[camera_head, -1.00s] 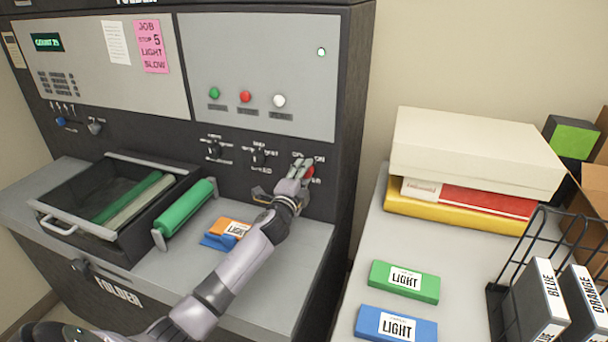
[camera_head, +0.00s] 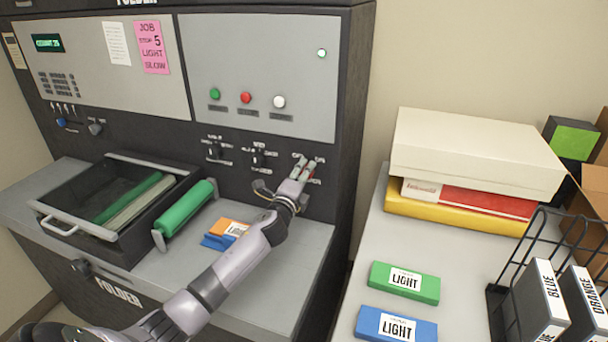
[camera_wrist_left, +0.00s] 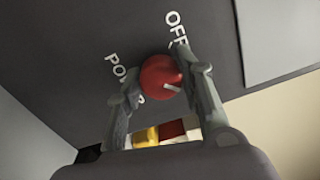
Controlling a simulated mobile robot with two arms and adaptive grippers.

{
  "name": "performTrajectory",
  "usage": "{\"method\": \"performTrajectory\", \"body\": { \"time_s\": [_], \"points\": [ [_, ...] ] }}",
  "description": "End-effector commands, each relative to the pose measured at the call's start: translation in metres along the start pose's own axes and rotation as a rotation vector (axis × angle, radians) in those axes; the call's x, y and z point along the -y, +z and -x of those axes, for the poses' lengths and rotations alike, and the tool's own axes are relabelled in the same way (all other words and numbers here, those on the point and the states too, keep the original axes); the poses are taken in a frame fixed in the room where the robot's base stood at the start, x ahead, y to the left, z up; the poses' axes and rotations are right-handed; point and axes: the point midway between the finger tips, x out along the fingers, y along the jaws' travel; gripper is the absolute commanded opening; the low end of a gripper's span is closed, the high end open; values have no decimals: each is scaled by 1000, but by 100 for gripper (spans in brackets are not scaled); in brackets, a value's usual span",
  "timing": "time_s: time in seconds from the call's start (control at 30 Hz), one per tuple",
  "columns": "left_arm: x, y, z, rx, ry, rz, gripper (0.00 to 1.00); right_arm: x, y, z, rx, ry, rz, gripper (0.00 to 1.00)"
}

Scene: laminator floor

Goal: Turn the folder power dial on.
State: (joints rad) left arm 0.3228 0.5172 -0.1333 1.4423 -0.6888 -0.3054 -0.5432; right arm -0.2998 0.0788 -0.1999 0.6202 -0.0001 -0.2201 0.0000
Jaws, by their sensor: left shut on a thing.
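The red power dial (camera_wrist_left: 161,78) is on the folder's dark front panel, with a white pointer line on its face. In the wrist view the "OFF" label (camera_wrist_left: 175,28) is above and to the right of it, and the "POWER" label (camera_wrist_left: 124,78) is at its left, partly covered by a finger. The pointer line lies toward the dial's right side, not straight at "OFF". My left gripper (camera_head: 305,170) is shut on the dial, one finger on each side; it also shows in the wrist view (camera_wrist_left: 158,82). My right gripper is out of view.
Two black dials (camera_head: 257,156) sit left of the red one. Below are a green roller (camera_head: 184,208), an open tray (camera_head: 60,207) and an orange-and-blue block (camera_head: 222,234) on the ledge. The side table (camera_head: 395,240) at right holds boxes and labelled blocks.

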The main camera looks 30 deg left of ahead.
Motion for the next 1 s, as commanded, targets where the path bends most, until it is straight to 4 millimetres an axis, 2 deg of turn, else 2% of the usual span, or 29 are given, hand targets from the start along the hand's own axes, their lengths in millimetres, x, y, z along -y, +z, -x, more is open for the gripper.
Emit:
{"method": "performTrajectory", "body": {
  "time_s": [0.13, 0.17, 0.43, 0.77, 0.87, 1.0],
  "points": [
    [0, 0, 0, -1, 0, -3, 6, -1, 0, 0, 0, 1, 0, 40],
    [0, 0, 0, -1, 0, -3, 36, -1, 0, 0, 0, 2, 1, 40],
    [0, 0, 0, 0, 0, -1, 54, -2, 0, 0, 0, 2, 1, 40],
    [-1, 0, 2, 0, 1, 0, 54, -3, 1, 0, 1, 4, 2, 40],
    [-1, 0, 9, 0, 1, -1, 54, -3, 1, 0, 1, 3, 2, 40],
    [-2, 0, 32, -2, 2, -2, 54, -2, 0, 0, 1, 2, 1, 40]
  ]
}}
